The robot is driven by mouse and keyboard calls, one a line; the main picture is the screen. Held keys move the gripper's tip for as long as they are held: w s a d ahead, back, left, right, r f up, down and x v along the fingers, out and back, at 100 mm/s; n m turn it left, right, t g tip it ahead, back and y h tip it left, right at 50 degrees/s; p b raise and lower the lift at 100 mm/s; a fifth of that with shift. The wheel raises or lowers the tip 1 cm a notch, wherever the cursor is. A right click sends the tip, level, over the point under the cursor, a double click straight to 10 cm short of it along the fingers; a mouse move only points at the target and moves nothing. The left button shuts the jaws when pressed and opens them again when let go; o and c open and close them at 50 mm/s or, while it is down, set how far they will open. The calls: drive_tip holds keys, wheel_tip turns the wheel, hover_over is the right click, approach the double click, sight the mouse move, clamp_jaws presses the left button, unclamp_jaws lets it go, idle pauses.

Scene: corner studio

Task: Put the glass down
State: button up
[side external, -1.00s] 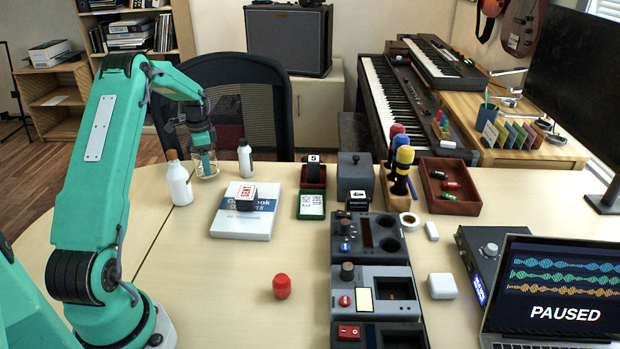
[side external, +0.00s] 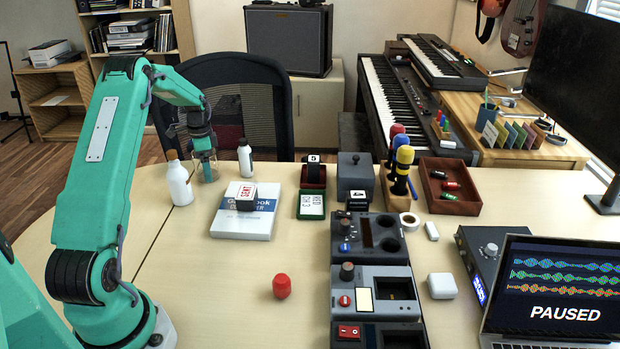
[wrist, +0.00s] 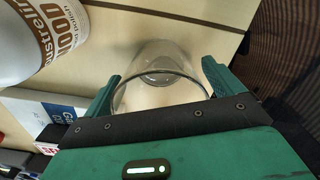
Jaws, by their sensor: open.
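A clear glass (side external: 208,171) stands on the table near its far left edge, between a white bottle with a brown cap and a small bottle with a black cap. In the wrist view the glass (wrist: 158,72) shows upright between the two fingers, with its rim toward my gripper. My gripper (side external: 203,158) is at the glass; in the wrist view its green fingers (wrist: 160,80) are apart on either side. I cannot tell whether a finger touches the glass.
A white bottle (side external: 179,184) stands close on the left and a small bottle (side external: 245,158) on the right. A white and blue book (side external: 243,222) with a stamp on it lies in front. A red rounded object (side external: 282,286) stands nearer. The table between is clear.

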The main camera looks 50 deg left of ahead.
wheel_tip(320, 180, up, 12)
drive_tip(key=shift+r, duration=0.15)
idle(0.7)
drive_tip(key=shift+d+r, duration=0.1)
idle(0.4)
drive_tip(key=s+d+r+n+t, duration=0.1)
drive_tip(key=d+r, duration=0.3)
drive_tip(key=d, duration=0.4)
drive_tip(key=d+r+t+y, duration=0.1)
drive_tip(key=d+r, duration=0.4)
drive_tip(key=d, duration=0.3)
drive_tip(key=s+d+r+n+t, duration=0.1)
drive_tip(key=d+r, duration=0.3)
drive_tip(key=d, duration=0.4)
drive_tip(key=s+d+f+n+t+h, duration=0.1)
drive_tip(key=s+d+f+n+t, duration=0.1)
drive_tip(key=s+d, duration=1.3)
drive_tip(key=shift+d+f+t, duration=0.3)
drive_tip(key=shift+d+f, duration=0.1)
drive_tip(key=shift+d, duration=0.5)
